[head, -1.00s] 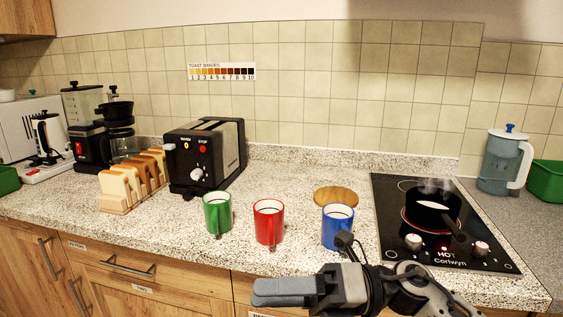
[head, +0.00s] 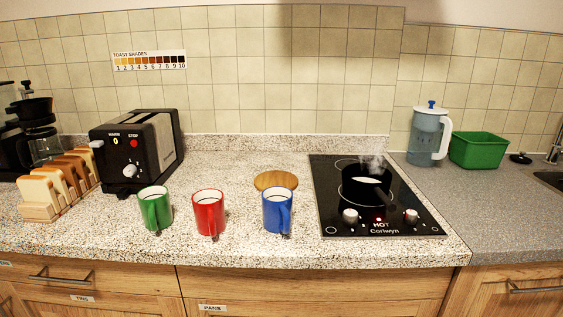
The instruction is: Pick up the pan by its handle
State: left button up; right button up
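The black pan (head: 362,194) stands on the black glass hob (head: 331,200) at the right of the counter. It holds something white and steam rises from it. Its handle is hard to tell from the dark pan and hob. The hob shows the word HOT, a small red light and two pale knobs along its front. Neither of my grippers is in view now.
Green (head: 154,209), red (head: 208,213) and blue (head: 277,211) mugs stand left of the hob. A round wooden board (head: 276,180) lies behind the blue mug. A jug (head: 428,135) and green tub (head: 478,150) stand right. A toaster (head: 138,157) and toast rack (head: 62,186) stand left.

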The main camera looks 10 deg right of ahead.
aim_at(374, 191)
jog(key=k, duration=0.5)
jog(key=z, duration=1.55)
jog(key=i, duration=1.1)
jog(key=u, duration=1.65)
